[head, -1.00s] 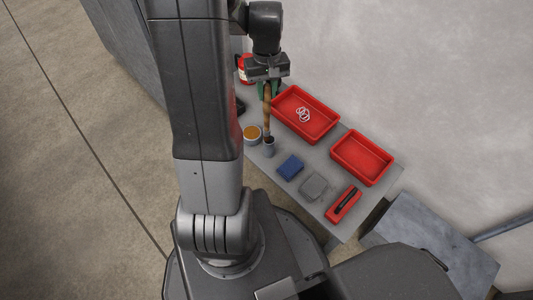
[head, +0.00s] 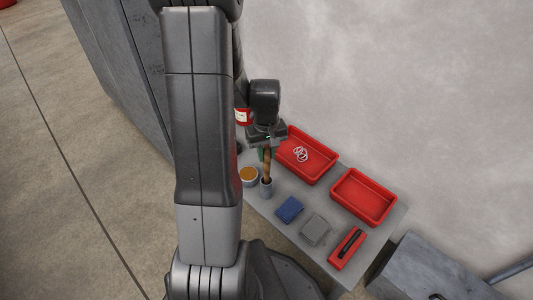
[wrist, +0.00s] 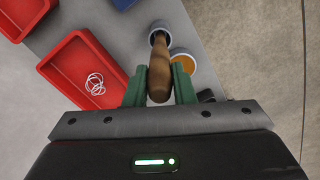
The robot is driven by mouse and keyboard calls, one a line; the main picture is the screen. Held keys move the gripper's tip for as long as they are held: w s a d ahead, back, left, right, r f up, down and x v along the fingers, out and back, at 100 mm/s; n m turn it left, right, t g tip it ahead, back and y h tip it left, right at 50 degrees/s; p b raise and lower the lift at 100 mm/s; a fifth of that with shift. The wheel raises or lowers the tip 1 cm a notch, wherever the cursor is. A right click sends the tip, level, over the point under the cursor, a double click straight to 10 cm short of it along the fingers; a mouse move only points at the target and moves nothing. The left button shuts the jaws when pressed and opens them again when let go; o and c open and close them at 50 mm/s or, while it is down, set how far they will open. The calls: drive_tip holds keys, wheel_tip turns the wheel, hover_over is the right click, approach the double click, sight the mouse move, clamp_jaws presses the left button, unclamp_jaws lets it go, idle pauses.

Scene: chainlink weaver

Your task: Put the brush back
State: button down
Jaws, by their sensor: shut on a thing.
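The brush (head: 267,164) has a brown wooden handle, and it also shows in the wrist view (wrist: 159,72). My gripper (head: 265,148) is shut on the upper part of the handle; its green fingers flank the handle in the wrist view (wrist: 159,84). The brush hangs about upright, with its lower end at the mouth of a small grey cup (head: 266,189). In the wrist view the lower end overlaps the cup's opening (wrist: 160,33). The bristles are hidden, and I cannot tell how deep they sit.
A tin of orange-brown stuff (head: 249,176) stands just left of the cup. A red tray (head: 318,179) with white rings (head: 300,154) and an empty red tray (head: 343,211) lie behind. A blue block (head: 289,209), grey pad (head: 315,230) and red holder (head: 337,265) lie right.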

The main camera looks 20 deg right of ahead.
drive_tip(key=c, duration=1.2)
unclamp_jaws()
wheel_tip(320, 180, up, 12)
drive_tip(key=p, duration=0.4)
drive_tip(key=shift+w, duration=0.1)
